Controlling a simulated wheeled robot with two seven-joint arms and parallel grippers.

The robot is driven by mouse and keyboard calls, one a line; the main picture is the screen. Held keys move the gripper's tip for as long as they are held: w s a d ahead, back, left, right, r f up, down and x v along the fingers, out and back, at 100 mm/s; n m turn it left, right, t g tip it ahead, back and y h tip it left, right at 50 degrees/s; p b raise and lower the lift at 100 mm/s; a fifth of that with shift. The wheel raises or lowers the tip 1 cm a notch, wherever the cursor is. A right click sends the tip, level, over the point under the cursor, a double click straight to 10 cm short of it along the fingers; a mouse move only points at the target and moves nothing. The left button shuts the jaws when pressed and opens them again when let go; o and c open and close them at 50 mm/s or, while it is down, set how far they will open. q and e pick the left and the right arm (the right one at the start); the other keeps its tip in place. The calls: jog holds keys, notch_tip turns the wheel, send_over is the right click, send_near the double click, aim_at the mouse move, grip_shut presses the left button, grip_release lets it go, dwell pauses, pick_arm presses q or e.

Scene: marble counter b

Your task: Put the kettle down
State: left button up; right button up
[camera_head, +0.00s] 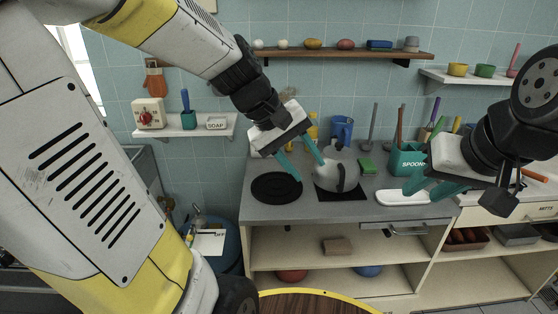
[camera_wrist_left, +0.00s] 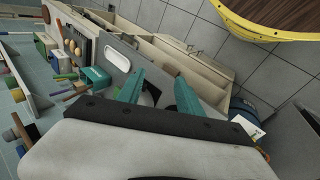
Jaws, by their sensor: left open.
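The grey kettle (camera_head: 336,172) stands upright on a black square plate (camera_head: 326,195) on the counter. My left gripper (camera_head: 303,165) is open, just left of and above the kettle, with one teal finger overlapping the kettle's left edge in the head view. In the left wrist view my left gripper (camera_wrist_left: 158,88) has its two fingers apart, with a small dark and pale part showing between them; the kettle is mostly hidden there. My right gripper (camera_head: 422,192) is over the counter's right part, its teal fingers apart and apparently empty.
A round black burner (camera_head: 276,188) lies left of the kettle. A white tray (camera_head: 402,197), a green sponge (camera_head: 367,166) and a teal spoon holder (camera_head: 408,160) are to the right. Shelves hang above; a round wooden table (camera_head: 315,304) is in front.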

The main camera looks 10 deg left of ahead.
pick_arm(q)
jog(key=s+a+r+m+t+y, duration=0.2)
jog(key=s+a+m+y, duration=0.1)
jog(key=s+a+m, duration=0.2)
jog(key=shift+s+a+r+m+t+y, duration=0.35)
jog(key=shift+s+a, duration=0.35)
jog(key=shift+s, duration=0.65)
